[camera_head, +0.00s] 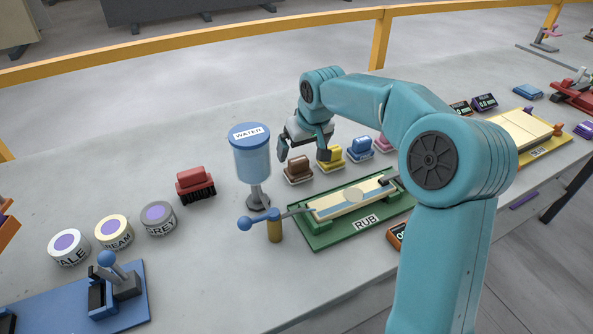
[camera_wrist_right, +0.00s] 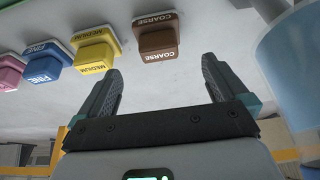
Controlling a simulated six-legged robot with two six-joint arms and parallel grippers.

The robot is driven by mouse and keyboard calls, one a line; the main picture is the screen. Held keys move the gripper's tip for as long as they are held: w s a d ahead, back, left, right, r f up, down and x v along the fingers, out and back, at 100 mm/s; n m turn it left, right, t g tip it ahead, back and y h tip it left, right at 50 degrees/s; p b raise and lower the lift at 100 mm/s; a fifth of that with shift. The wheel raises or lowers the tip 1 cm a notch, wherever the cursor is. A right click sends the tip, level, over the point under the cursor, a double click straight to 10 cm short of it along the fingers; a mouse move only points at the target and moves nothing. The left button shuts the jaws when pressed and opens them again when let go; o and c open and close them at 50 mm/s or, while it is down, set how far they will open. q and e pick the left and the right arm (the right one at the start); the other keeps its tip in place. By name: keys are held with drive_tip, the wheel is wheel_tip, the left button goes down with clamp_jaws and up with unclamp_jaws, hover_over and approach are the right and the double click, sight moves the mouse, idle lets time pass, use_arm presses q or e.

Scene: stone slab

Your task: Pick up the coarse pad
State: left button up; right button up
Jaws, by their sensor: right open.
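My left gripper is not in view.
The yellow medium pad (camera_head: 330,159) stands close right of the coarse pad, then a blue fine pad (camera_head: 360,150) and a pink pad (camera_head: 384,142). The water tank (camera_head: 251,158) is close on the left. The green RUB tray (camera_head: 312,236) lies in front. A red brush (camera_head: 195,184) stands farther left.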

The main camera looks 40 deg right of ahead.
sight(299, 160)
drive_tip(key=shift+x, duration=1.1)
drive_tip(key=x, duration=0.6)
drive_tip(key=shift+s+d+f, duration=0.1)
drive_tip(key=shift+s, duration=0.1)
drive_tip(key=shift+c, duration=0.7)
drive_tip(key=c, duration=1.1)
